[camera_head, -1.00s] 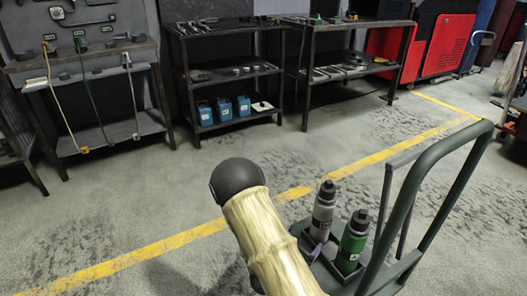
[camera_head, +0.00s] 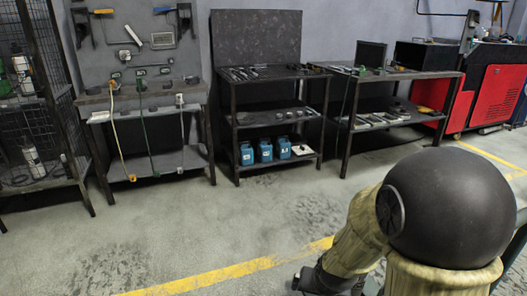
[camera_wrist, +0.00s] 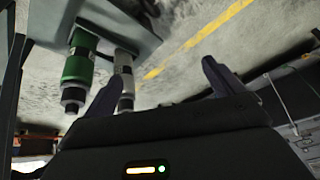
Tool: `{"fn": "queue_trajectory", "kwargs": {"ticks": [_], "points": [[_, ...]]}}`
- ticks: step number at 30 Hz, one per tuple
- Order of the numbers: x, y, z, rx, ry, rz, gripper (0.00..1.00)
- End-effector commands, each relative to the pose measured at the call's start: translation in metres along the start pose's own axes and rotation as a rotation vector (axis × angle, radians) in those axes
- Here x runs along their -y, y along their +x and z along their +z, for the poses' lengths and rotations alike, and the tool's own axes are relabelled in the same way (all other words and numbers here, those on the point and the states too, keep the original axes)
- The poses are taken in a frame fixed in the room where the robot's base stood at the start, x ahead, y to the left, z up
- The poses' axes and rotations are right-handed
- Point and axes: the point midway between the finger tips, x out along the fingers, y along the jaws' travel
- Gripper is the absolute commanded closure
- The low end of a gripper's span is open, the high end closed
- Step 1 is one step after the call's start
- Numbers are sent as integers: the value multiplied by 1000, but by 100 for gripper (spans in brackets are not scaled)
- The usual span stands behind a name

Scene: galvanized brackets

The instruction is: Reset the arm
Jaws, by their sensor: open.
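My gripper (camera_wrist: 160,84) shows in the wrist view with its two dark fingers spread apart and nothing between their tips. Beyond the left finger are a green bottle (camera_wrist: 80,62) and a grey-white bottle (camera_wrist: 125,66), side by side at a grey cart platform (camera_wrist: 118,18). The picture there is tilted, and I cannot tell whether the left finger touches the grey-white bottle. In the head view my arm, with tan sleeves and a large dark joint, fills the lower right. It hides most of the cart and the bottles.
A workbench (camera_head: 150,97) with a tool board stands at the back left. A dark shelf (camera_head: 275,119) with blue containers (camera_head: 264,150) is at the middle. Another table (camera_head: 395,75) and a red cabinet (camera_head: 490,92) stand right. The floor with its yellow line (camera_head: 215,275) is clear.

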Motion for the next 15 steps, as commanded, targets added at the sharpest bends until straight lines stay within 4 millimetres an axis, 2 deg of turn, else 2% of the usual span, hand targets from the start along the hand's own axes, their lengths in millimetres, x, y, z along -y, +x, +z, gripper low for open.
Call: {"fn": "queue_trajectory", "kwargs": {"ticks": [1, 3, 12, 15], "points": [[-2, -19, 3, 23, -34, -4, 7], [-6, -35, 10, 60, -81, -2, 7], [-29, -93, 39, 186, -243, 36, 7], [-26, -107, 31, 187, -239, 34, 7]]}}
